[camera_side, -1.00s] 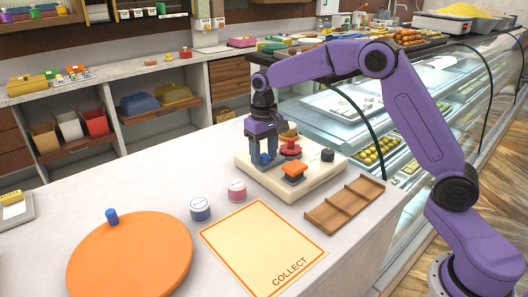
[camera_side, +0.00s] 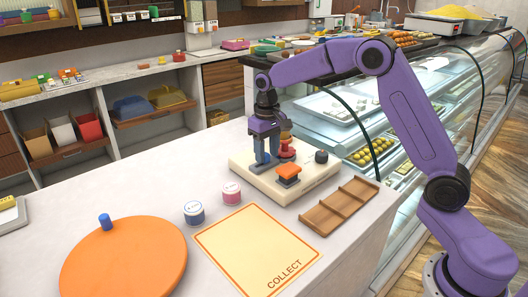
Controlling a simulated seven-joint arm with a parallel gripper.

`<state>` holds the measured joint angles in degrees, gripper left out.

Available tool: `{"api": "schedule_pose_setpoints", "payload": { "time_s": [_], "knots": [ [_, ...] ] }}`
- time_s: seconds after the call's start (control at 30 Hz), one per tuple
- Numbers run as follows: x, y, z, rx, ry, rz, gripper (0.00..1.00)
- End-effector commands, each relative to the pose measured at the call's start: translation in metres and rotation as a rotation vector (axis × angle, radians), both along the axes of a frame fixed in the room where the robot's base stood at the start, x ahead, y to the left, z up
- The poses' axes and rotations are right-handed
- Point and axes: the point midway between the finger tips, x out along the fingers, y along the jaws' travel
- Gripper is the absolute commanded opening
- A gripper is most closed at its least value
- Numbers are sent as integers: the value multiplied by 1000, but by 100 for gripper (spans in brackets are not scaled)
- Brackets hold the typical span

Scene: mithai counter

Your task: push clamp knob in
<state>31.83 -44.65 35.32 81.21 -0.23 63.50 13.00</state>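The cream fixture board (camera_side: 308,190) lies on the white counter. It carries a red knob (camera_side: 287,146), an orange square-topped piece (camera_side: 288,171), a black knob (camera_side: 321,157) and a small blue part (camera_side: 262,157) near its left side. Which of these is the clamp knob, I cannot tell for certain. My gripper (camera_side: 266,158) points down at the board's left part, beside the red knob and at the blue part. Its two fingers look apart, but they overlap the blue part, so I cannot see whether they grip it.
A brown divided tray (camera_side: 340,207) lies right of the board.

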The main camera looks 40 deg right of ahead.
Motion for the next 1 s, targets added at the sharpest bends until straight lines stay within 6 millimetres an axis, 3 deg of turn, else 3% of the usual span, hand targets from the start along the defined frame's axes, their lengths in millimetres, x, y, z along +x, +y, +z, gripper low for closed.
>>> {"api": "schedule_pose_setpoints", "payload": {
  "time_s": [0.3, 0.47, 1.0],
  "knots": [
    [0, 2, 0, 3, 0, 1, 53],
    [0, 3, 12, 4, -3, 1, 53],
    [0, 3, 121, 3, -5, 1, 53]
  ]
}}
